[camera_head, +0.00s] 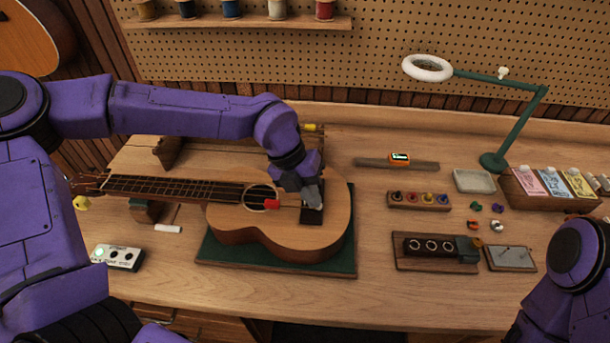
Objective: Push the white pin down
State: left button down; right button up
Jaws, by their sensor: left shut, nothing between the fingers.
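The ukulele (235,222) lies face up on a dark green mat (215,255), its neck to the left. My left gripper (313,200) is shut and empty, pointing down at the dark bridge (311,216) on the ukulele's body. The gripper hides part of the bridge, and I cannot make out a white pin there. Whether the fingertips touch the bridge is too small to tell. A small red piece (271,204) shows between the sound hole and the gripper. My right arm is at the lower right, with its gripper out of view.
A block with several coloured knobs (419,200) and a dark holder on a board (435,250) stand right of the mat. A green lamp (515,130) stands at the back right. A small white box (118,257) and a white stick (168,229) lie left.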

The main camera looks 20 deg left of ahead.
pick_arm(q)
jog(key=p+v, duration=0.3)
jog(key=shift+w+d+r, duration=0.1)
jog(key=shift+w+r, duration=0.05)
jog(key=shift+r, duration=0.25)
jog(key=b+v, duration=0.2)
jog(key=v, duration=0.8)
jog(key=shift+a+b, duration=0.3)
